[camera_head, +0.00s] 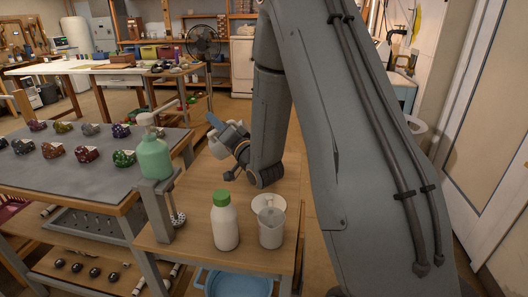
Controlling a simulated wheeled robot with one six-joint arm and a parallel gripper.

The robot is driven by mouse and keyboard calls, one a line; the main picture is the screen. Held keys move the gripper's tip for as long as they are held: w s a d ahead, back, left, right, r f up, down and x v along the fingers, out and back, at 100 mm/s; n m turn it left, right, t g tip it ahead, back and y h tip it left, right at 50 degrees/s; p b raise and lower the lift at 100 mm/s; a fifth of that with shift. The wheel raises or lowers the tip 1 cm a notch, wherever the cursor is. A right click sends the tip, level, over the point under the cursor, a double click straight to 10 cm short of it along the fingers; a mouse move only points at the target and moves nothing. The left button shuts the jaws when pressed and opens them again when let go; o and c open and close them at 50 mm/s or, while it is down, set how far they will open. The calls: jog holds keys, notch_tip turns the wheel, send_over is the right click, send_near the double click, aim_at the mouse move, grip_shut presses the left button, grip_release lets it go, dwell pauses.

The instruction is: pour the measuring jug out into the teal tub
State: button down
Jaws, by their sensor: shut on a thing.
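A translucent, pale measuring jug (270,226) stands upright at the front right of the small wooden table. A blue-teal tub (236,284) sits low at the front, below the tabletop and partly cut off by it and the picture's lower edge. My gripper (222,136) is beyond the jug, over the far part of the table, turned away to the left. It is shut on a whitish rounded thing (217,149), mostly hidden behind the gripper, so I cannot tell what it is. A blue piece shows at the gripper's upper left.
A white bottle with a green cap (225,222) stands left of the jug. A green pump bottle (154,156) stands on a grey stand at the left. My arm covers the right side.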

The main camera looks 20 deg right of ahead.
jog(key=shift+s+d+r+m+b, duration=0.1)
jog(key=shift+d+r+m+b, duration=0.05)
jog(key=shift+d+m+b, duration=0.2)
jog(key=shift+s+d+r+m+t, duration=0.15)
jog(key=shift+d+r+m+t, duration=0.15)
jog(key=shift+r+m+t, duration=0.15)
jog(key=shift+s+d+r+m+t, duration=0.1)
jog(key=shift+d+r+m+t, duration=0.2)
jog(key=shift+r+m, duration=0.2)
dwell(0.9)
jog(key=shift+s+d+r+m+t+h+b, duration=0.15)
jog(key=shift+s+d+r+m+t+h, duration=0.1)
jog(key=shift+d+m, duration=0.15)
jog(key=shift+s+d+r+m+t+h+b, duration=0.1)
jog(key=shift+s+d+r+m+t+h, duration=0.1)
jog(key=shift+d+m, duration=0.25)
jog(key=shift+s+d+r+m+t+h+b, duration=0.15)
jog(key=shift+d+r+m+t+h, duration=0.1)
jog(key=shift+d, duration=0.25)
jog(key=shift+s+d+r+m+t+h+b, duration=0.25)
jog(key=shift+d+m+h, duration=0.25)
jog(key=shift+m, duration=0.2)
jog(key=shift+s+d+r+m+t+h+b, duration=0.1)
jog(key=shift+d+r+m+t+h+b, duration=0.15)
jog(key=shift+d+m+h, duration=0.35)
jog(key=shift+s+d+r+m+t+h+b, duration=0.1)
jog(key=shift+s+d+r+m+t+h, duration=0.2)
jog(key=shift+m, duration=0.5)
dwell(0.3)
